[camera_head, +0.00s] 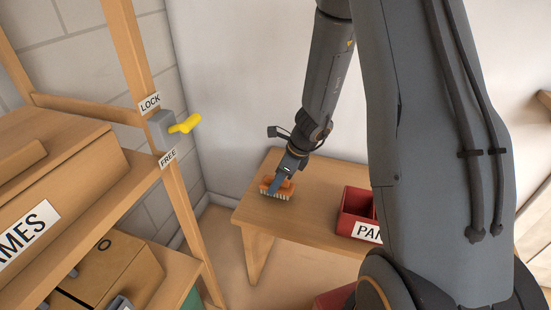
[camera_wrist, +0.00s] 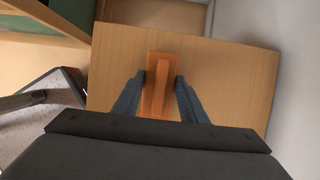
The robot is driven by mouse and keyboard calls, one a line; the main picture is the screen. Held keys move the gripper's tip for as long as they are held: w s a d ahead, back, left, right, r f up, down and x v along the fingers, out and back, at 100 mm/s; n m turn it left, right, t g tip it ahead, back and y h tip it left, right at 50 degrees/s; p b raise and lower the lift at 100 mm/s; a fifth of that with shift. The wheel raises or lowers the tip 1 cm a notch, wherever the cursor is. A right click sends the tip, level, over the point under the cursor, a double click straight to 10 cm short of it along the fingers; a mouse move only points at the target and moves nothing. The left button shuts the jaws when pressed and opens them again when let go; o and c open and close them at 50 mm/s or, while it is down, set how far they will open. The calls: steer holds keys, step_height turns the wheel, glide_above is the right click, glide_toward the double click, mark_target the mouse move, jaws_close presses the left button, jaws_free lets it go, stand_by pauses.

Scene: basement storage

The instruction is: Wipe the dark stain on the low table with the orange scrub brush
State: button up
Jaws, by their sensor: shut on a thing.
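The orange scrub brush (camera_head: 277,190) is near the left end of the low wooden table (camera_head: 310,212), bristles down and low at the tabletop. I cannot tell whether the bristles touch the wood. My gripper (camera_head: 284,182) is shut on the brush from above. In the wrist view, my gripper's two blue-grey fingers (camera_wrist: 160,84) press on both sides of the brush (camera_wrist: 157,65), which lies over the bare table (camera_wrist: 230,75). No dark stain shows on the visible tabletop; the part under the brush and the part behind my arm are hidden.
A red bin (camera_head: 356,212) with a partly hidden label stands on the table, right of the brush. A wooden shelf frame (camera_head: 165,150) with a yellow lever (camera_head: 186,124) between LOCK and FREE labels stands at left. The wall (camera_head: 225,100) is behind the table.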

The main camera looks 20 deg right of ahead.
step_height(320, 180, up, 2)
steer(key=shift+s+a+r+p, duration=0.1)
steer(key=shift+p, duration=0.3)
steer(key=shift+a+r+p, duration=0.15)
steer(key=shift+r+p, duration=0.45)
steer(key=shift+p, duration=0.1)
step_height(320, 180, up, 4)
steer(key=p, duration=0.4)
